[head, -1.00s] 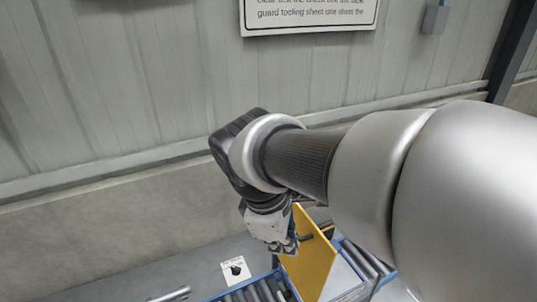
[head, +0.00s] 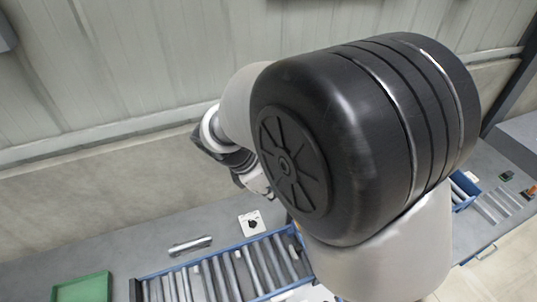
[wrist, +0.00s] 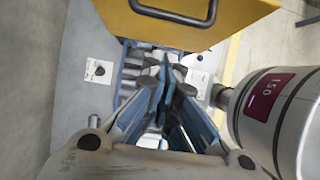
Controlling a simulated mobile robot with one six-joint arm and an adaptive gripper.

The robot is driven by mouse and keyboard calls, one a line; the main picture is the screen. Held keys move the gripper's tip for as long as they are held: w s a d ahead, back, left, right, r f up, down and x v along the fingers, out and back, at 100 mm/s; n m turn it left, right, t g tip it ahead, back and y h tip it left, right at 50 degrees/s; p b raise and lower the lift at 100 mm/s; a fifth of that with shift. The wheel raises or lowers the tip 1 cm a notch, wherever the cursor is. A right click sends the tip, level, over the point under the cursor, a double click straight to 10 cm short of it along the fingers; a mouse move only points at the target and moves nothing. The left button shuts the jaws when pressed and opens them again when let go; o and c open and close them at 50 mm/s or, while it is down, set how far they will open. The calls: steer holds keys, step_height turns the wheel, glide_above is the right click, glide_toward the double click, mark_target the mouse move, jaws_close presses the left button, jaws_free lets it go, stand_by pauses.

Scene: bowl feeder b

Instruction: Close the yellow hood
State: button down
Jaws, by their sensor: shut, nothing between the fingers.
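The yellow hood (wrist: 225,22) fills the top of the wrist view. Its dark bar handle (wrist: 172,16) stands out from the yellow face. My gripper (wrist: 165,78) is shut and empty, its fingertips just below the hood's lower edge in the picture and apart from the handle. I cannot tell whether the fingertips touch the hood. In the head view my gripper (head: 262,188) is mostly hidden behind my arm, and the hood is out of sight there.
A roller conveyor with a blue frame (head: 215,254) runs along the bench in the head view. A white plate with a black knob (head: 252,223) lies behind it. A metal bar (head: 190,246) and a green tray (head: 82,290) are at left. The wall stands behind.

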steer(key=shift+w+d+f, duration=0.25)
steer(key=shift+d+f, duration=0.05)
steer(key=shift+d, duration=0.35)
steer(key=shift+w+d+f, duration=0.25)
steer(key=shift+d, duration=0.35)
steer(key=shift+w+d+f, duration=0.25)
steer(key=shift+d+f, duration=0.05)
steer(key=shift+d, duration=0.35)
